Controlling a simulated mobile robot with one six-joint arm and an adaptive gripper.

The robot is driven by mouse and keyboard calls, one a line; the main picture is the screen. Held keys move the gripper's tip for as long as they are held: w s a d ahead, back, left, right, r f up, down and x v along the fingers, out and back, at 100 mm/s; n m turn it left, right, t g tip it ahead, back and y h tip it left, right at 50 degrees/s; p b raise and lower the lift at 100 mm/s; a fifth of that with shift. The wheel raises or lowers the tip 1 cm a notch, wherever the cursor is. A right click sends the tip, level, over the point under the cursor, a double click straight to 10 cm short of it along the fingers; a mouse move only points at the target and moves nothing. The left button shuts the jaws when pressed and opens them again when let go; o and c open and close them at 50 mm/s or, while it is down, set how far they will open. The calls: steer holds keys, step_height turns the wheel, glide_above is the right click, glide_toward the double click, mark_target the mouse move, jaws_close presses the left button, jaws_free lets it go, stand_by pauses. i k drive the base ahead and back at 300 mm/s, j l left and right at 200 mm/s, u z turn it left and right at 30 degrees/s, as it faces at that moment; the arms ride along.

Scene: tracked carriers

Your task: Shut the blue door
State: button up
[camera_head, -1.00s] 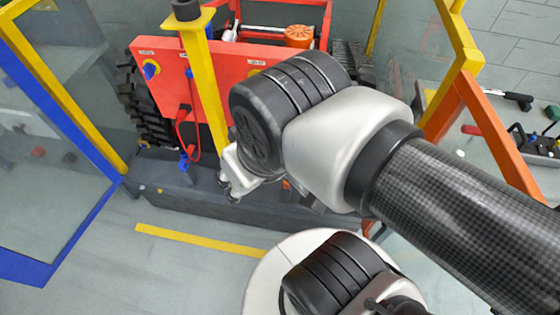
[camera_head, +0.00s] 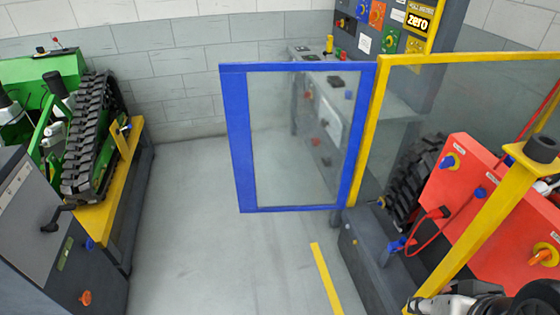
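The blue door (camera_head: 236,135) is a blue frame around a clear pane in the middle of the head view. It stands open, swung out to the left from the yellow frame (camera_head: 376,110), with its right edge along the yellow post. My gripper (camera_head: 418,304) shows only partly at the bottom right edge, below the red carrier and well apart from the door. Whether its fingers are open or shut cannot be made out.
A red tracked carrier (camera_head: 468,190) stands on a dark base behind the yellow frame. A green tracked carrier (camera_head: 50,68) sits on a stand at the left. A grey panel (camera_head: 432,75) stands behind the door. The floor (camera_head: 190,240) left of the door is clear.

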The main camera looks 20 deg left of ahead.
mark_target(233, 76)
steer(key=i+j+u, duration=0.1)
steer(key=u, duration=0.3)
steer(key=i+j+u, duration=0.1)
steer(key=u, duration=0.35)
steer(key=i+j+u, duration=0.1)
steer(key=u, duration=0.3)
steer(key=i+u, duration=0.15)
steer(key=u, duration=0.3)
steer(key=i, duration=2.15)
steer(key=i+j+z, duration=0.1)
steer(key=i+z, duration=0.25)
steer(key=i+j+z, duration=0.35)
steer(key=i, duration=0.2)
steer(key=i+j+z, duration=0.35)
steer(key=i+z, duration=0.1)
steer(key=z, duration=3)
steer(key=k+l, duration=0.35)
steer(key=l, duration=0.15)
steer(key=z, duration=0.05)
